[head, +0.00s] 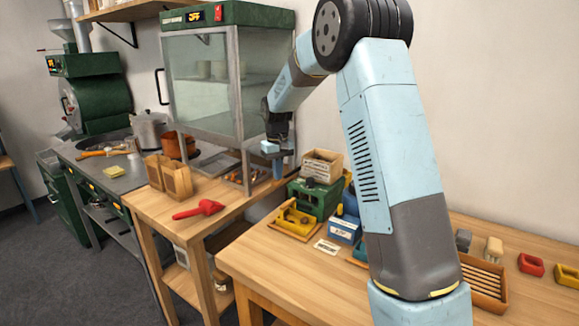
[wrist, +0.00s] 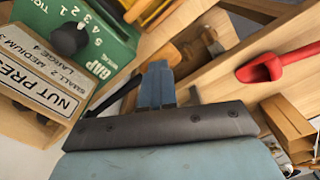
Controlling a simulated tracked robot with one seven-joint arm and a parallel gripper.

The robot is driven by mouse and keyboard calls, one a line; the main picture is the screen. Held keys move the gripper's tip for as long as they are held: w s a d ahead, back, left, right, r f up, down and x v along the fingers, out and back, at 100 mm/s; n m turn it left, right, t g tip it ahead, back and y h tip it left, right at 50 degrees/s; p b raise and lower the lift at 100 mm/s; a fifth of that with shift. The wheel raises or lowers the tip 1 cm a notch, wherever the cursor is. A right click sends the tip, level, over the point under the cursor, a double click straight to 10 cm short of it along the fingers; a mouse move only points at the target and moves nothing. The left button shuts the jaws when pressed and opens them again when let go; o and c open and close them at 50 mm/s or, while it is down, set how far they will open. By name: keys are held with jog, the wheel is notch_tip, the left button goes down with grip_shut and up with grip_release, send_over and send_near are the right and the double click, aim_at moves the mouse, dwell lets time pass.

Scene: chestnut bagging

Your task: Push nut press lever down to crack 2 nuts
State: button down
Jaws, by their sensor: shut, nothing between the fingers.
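The nut press sign (wrist: 45,75), a cream board reading "NUT PRESS" with small, medium and large settings, is at the left of the wrist view. Beside it is a green housing (wrist: 95,40) with a black dial and numbers. In the head view a green machine (head: 318,200) with a dark knob stands on the right table. I cannot clearly make out the press lever; a dark bar (wrist: 115,92) slants beside the housing in the wrist view. No nuts are plain to see. My gripper (head: 272,148) is shut and empty, raised left of the green machine; its blue fingers (wrist: 157,85) point away.
A glass-sided cabinet (head: 205,90) stands behind my gripper. A yellow device (head: 297,221) and a wooden box (head: 322,165) are near the green machine.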

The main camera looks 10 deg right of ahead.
jog(key=shift+w+d+r, duration=0.15)
jog(key=shift+r, duration=1.3)
jog(key=shift+w+d+r, duration=0.1)
jog(key=shift+r, duration=1.35)
jog(key=shift+r, duration=0.1)
jog(key=shift+r, duration=2.45)
